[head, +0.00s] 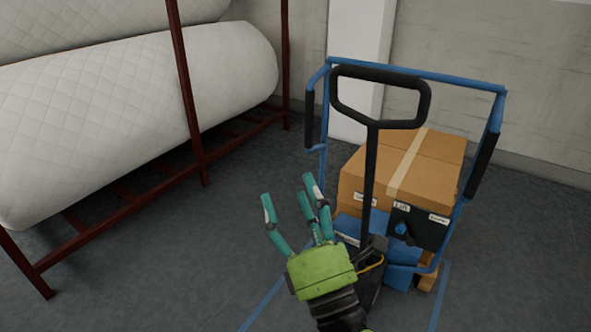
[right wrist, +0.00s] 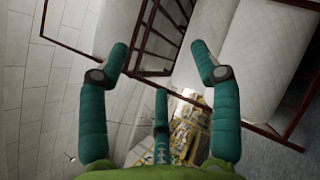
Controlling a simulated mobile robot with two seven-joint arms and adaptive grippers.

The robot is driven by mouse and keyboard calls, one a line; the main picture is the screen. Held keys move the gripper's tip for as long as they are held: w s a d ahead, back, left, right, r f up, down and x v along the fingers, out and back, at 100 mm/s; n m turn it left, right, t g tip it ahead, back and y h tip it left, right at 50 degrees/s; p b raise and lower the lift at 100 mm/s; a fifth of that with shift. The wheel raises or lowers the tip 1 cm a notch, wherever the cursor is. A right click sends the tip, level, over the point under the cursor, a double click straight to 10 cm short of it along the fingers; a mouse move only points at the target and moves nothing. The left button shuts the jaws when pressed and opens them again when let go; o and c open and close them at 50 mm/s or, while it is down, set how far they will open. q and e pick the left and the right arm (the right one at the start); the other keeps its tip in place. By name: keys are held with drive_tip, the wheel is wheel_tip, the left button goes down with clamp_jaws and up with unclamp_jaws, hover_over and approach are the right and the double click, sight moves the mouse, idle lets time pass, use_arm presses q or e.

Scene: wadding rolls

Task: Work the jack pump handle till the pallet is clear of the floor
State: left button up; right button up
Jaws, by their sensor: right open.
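The jack's pump handle (head: 371,170) stands almost upright, a black shaft with a black loop grip (head: 430,100) at the top. Its foot meets dark jack parts behind my right gripper. My right gripper (head: 290,190), green with teal fingers, is open and empty, in front and left of the shaft in the head view; I see no contact with the handle. Its spread fingers also show in the right wrist view (right wrist: 165,62). A small wooden part, likely the pallet (head: 428,281), shows low at the right; its gap to the floor cannot be made out. My left gripper is not in view.
Cardboard boxes (head: 433,155) and blue cases sit behind the handle. A blue tubular frame (head: 420,76) with black grips surrounds the handle and load. A dark red rack (head: 188,100) holds white quilted rolls (head: 110,110) at left. Floor between rack and jack is clear.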

wheel_tip(320, 180, up, 8)
idle(0.4)
drive_tip(key=shift+f, duration=0.15)
